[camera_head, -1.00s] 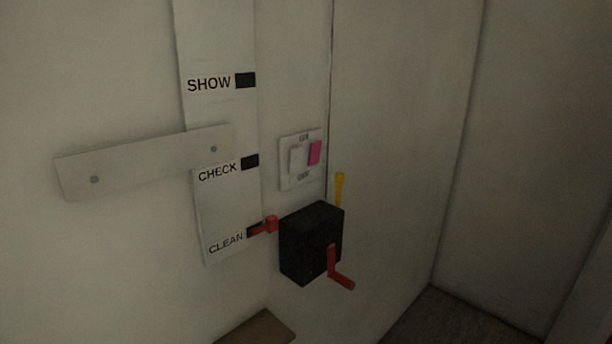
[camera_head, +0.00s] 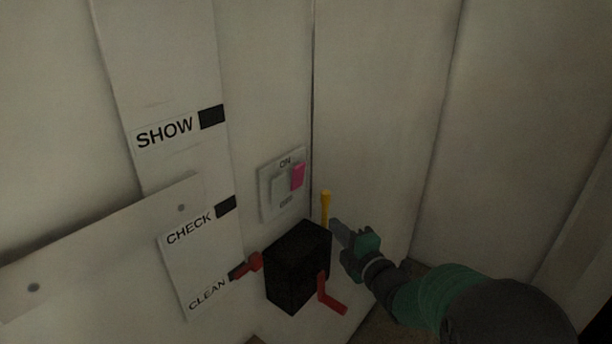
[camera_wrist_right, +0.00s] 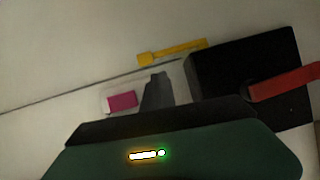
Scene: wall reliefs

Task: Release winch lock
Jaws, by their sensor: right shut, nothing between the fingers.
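The winch is a black box (camera_head: 299,267) on the wall with a red crank handle (camera_head: 328,297) on its front. A yellow lever (camera_head: 326,208) stands upright behind the box's top right edge. My right gripper (camera_head: 336,226) is shut and empty, just right of the lever and beside the box. In the right wrist view its narrow finger (camera_wrist_right: 157,90) points toward the yellow lever (camera_wrist_right: 172,51), with a small gap in the picture. The black box (camera_wrist_right: 245,75) and red crank (camera_wrist_right: 285,82) show to the right there. Touch cannot be told. My left gripper is not in view.
A red pointer (camera_head: 248,265) sits at the CLEAN mark of a white strip labelled SHOW, CHECK and CLEAN. An ON/OFF switch (camera_head: 283,184) with a pink part is above the box. A grey plate (camera_head: 100,245) crosses the strip. The wall to the right is bare.

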